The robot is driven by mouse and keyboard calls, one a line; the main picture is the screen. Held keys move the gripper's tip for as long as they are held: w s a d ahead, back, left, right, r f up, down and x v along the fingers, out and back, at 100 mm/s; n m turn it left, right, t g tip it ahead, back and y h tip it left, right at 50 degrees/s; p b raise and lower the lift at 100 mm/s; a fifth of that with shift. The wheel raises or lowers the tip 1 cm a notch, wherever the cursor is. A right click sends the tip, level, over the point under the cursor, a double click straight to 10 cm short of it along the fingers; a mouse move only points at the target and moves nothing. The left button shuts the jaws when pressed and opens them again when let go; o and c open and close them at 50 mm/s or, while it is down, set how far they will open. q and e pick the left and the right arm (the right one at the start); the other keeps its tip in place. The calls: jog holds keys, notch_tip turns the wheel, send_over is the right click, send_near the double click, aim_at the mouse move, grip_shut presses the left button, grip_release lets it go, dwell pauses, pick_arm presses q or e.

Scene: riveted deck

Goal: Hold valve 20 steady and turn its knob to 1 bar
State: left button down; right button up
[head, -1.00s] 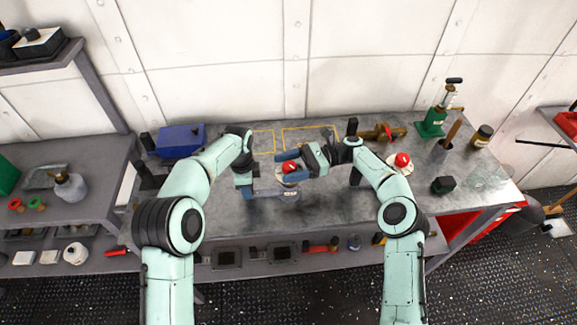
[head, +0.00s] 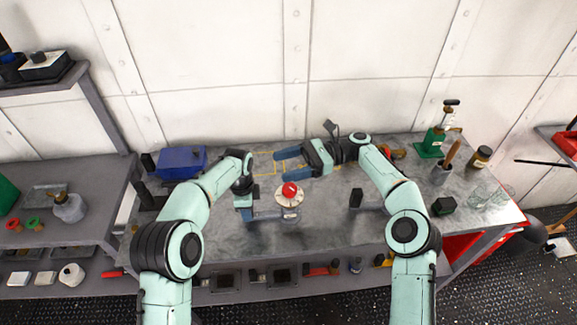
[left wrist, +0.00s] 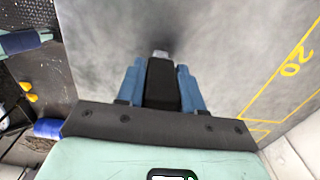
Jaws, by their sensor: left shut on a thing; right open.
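The valve (head: 291,199) has a red knob on top of a pale round dial and stands near the middle of the bench. Its dial marks are too small to read. My left gripper (head: 246,213) is at the valve's left end, low over the bench. In the left wrist view its blue fingers (left wrist: 161,85) are shut on a black grip block (left wrist: 162,82) with a metal end beyond it. My right gripper (head: 288,163) is open and empty, behind and apart from the red knob, fingers pointing left.
A yellow outline marked 20 (left wrist: 291,68) is painted on the bench (head: 330,225). A blue box (head: 181,161) stands back left. A green-based tool (head: 434,141) and several jars stand back right.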

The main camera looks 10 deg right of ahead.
pick_arm(q)
jog(key=c, duration=0.6)
grip_release()
jog(key=shift+c, duration=0.2)
jog(key=shift+r, duration=0.1)
